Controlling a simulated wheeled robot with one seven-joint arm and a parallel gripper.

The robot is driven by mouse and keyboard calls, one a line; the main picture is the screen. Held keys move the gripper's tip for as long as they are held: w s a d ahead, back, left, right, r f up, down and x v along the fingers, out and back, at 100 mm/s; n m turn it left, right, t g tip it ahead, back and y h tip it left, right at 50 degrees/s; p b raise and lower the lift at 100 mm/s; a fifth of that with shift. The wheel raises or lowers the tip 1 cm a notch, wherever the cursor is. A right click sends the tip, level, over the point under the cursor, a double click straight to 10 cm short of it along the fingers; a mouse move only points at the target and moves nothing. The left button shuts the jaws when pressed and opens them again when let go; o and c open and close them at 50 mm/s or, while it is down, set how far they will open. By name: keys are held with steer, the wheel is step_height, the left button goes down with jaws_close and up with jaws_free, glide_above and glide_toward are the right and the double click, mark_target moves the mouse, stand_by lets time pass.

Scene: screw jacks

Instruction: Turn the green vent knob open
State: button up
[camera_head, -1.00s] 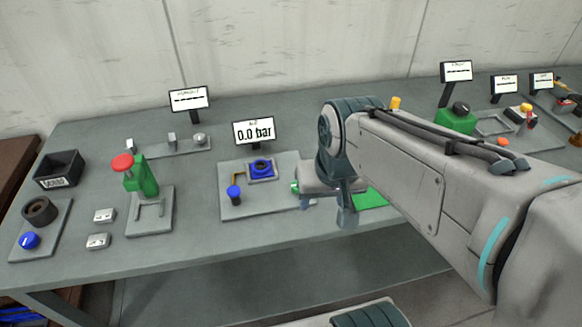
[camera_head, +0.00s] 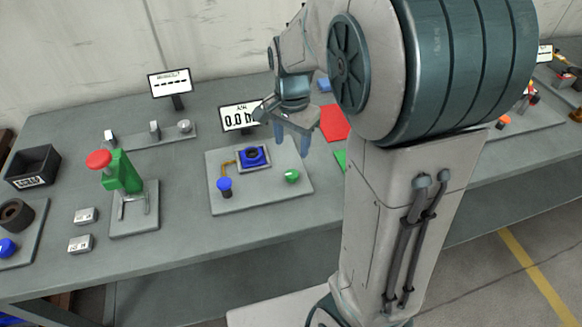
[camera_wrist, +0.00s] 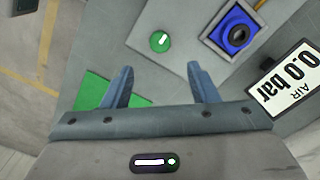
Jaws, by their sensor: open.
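The green vent knob (camera_head: 292,176) sits on the right part of a grey plate (camera_head: 225,199) on the bench. It is round with a white bar mark on top, which shows clearly in the wrist view (camera_wrist: 159,42). My gripper (camera_head: 292,150) hangs above the plate's back right side, fingers pointing down. In the wrist view its two blue fingers (camera_wrist: 158,80) are spread with nothing between them. The knob lies beyond the fingertips there, apart from them. A display (camera_head: 240,116) behind the plate is partly hidden by my gripper; in the wrist view it reads 0.0 bar (camera_wrist: 292,82).
The same plate holds a blue square fitting (camera_head: 254,156) and a blue knob (camera_head: 224,186) on a yellow pipe. A green stand with a red button (camera_head: 99,160) is to the left. Red (camera_head: 334,122) and green sheets lie to the right, partly behind my arm.

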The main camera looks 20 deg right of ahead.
mark_target(292, 173)
step_height(292, 173, down, 10)
steer(key=shift+f, duration=0.15)
stand_by(0.3)
steer(key=c, duration=1)
